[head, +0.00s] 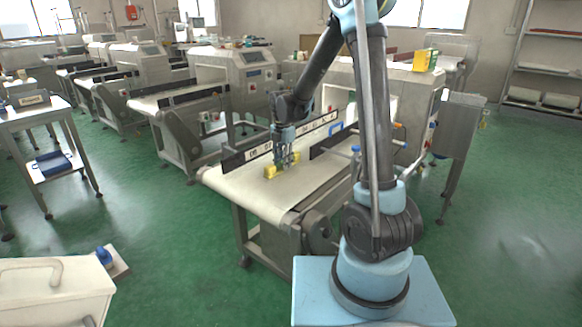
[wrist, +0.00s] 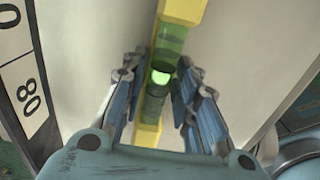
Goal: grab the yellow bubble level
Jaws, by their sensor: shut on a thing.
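The yellow bubble level (wrist: 180,12) has a green vial in its middle and runs lengthwise between my fingers in the wrist view. In the head view the level (head: 269,172) is at the belt surface, with its yellow ends showing beside my fingers. My gripper (wrist: 160,88) is shut on the middle of the level, one finger on each side; it also shows in the head view (head: 283,160). The fingers hide part of the level in the head view. I cannot tell whether the level touches the belt.
The white conveyor belt (head: 255,198) lies under the level. A dark rail with numbered labels (head: 250,155) runs along its left side, and another dark rail (head: 333,140) stands on the right. A yellow box (head: 425,60) sits on the machine behind. Green floor is open at right.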

